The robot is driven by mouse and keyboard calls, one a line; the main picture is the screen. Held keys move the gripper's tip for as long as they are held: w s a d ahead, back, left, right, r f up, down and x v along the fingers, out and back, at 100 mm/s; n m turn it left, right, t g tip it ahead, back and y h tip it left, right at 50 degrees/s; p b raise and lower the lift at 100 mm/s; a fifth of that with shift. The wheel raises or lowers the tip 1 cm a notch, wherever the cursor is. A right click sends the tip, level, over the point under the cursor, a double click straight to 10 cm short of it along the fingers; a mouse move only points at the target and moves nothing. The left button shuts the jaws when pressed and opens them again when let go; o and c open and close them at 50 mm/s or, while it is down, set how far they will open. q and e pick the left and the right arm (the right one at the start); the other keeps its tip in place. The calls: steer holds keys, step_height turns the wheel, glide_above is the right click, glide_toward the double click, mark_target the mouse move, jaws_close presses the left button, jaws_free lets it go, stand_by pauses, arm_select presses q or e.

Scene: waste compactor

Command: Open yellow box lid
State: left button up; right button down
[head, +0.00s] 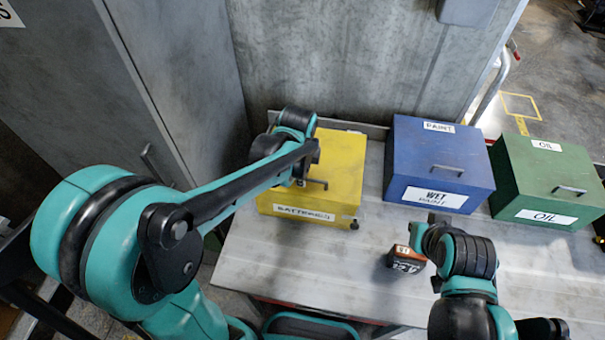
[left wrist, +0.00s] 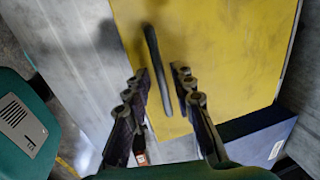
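The yellow box (head: 342,165), labelled BATTERIES, stands on the metal table with its lid shut. Its lid fills the top of the left wrist view (left wrist: 215,60). The dark bar handle (left wrist: 156,70) runs along the lid, and part of it shows in the head view (head: 318,183). My left gripper (left wrist: 158,88) is open, with the handle between its two fingers, seemingly touching neither. In the head view my left arm hides part of the lid. My right wrist is over the table at the lower right; its fingers are hidden.
A blue box (head: 440,150) labelled PAINT and a green box (head: 545,175) labelled OIL stand to the right, both shut. An orange-and-black battery (head: 408,260) is beside my right wrist; whether it is held is unclear. A grey wall (head: 340,60) rises behind.

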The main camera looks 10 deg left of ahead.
arm_select(q)
jaws_close()
